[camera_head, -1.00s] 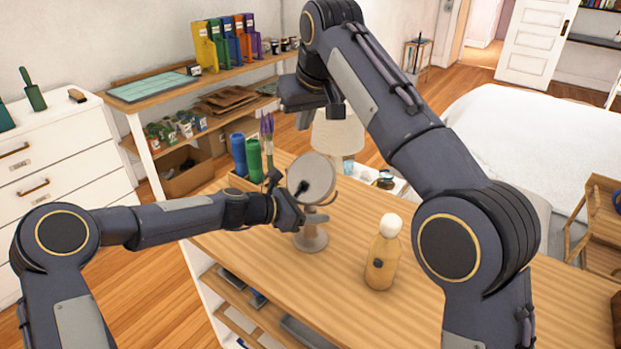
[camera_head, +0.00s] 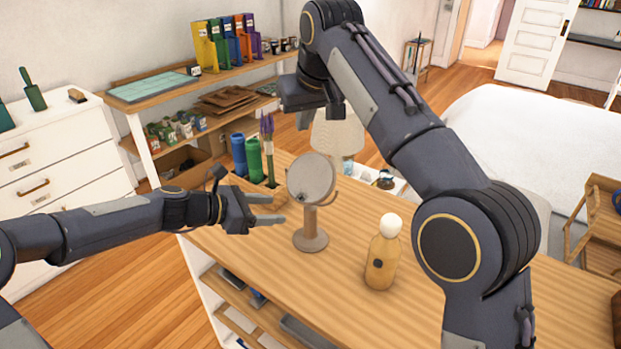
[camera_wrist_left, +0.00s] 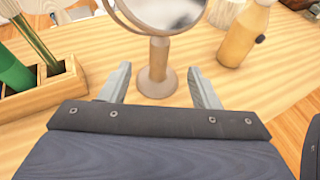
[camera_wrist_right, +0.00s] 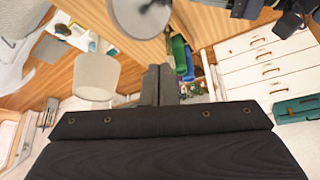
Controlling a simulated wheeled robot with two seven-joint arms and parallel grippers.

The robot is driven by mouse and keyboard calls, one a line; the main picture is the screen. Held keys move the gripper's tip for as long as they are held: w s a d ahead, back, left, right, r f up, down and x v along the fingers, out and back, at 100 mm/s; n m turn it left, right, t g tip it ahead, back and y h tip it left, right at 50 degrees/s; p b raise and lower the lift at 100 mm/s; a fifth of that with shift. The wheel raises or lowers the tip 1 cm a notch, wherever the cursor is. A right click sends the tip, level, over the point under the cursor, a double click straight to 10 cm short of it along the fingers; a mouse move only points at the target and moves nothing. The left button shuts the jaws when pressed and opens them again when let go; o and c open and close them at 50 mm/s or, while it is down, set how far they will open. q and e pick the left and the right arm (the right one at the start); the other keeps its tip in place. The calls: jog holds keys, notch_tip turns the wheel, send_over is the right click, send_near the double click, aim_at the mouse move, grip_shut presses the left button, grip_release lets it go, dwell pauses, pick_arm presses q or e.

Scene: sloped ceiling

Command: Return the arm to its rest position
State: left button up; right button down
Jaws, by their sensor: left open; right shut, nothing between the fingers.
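My left gripper (camera_head: 268,208) is open and empty over the wooden table (camera_head: 345,235), just left of a round mirror on a stand (camera_head: 311,182). In the left wrist view the mirror's stand (camera_wrist_left: 156,72) shows upright beyond and between the spread fingers (camera_wrist_left: 160,88), apart from them.
A tan bottle with a white round cap (camera_head: 382,256) stands right of the mirror. A lampshade (camera_head: 338,135) is behind the table. Bare tabletop lies between mirror and bottle.

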jog(key=s+d+f+m+y, duration=0.1)
jog(key=s+d+f+m, duration=0.15)
jog(key=s+d, duration=0.65)
jog(key=s+d+f+m, duration=0.1)
jog(key=s+d+f, duration=0.35)
jog(key=d, duration=0.75)
pick_arm(q)
jog(key=s+a+m+y, duration=0.2)
jog(key=s+m, duration=0.5)
jog(key=s, duration=0.4)
jog(key=s+a+f+m+y, duration=0.1)
jog(key=s+a+m+y, duration=0.2)
jog(key=s, duration=0.8)
jog(key=s+a+m+y, duration=0.3)
jog(key=s+a+m, duration=0.3)
jog(key=s+m, duration=0.5)
jog(key=shift+f+m+g, duration=0.3)
jog(key=shift+f+g, duration=0.1)
pick_arm(e)
jog(key=s+f+m, duration=0.1)
jog(key=s+f, duration=0.6)
jog(key=s, duration=0.4)
jog(key=s+f+m, duration=0.2)
jog(key=s+f, duration=0.6)
jog(key=s, duration=0.3)
jog(key=shift+d+f, duration=0.15)
jog(key=shift+d, duration=0.25)
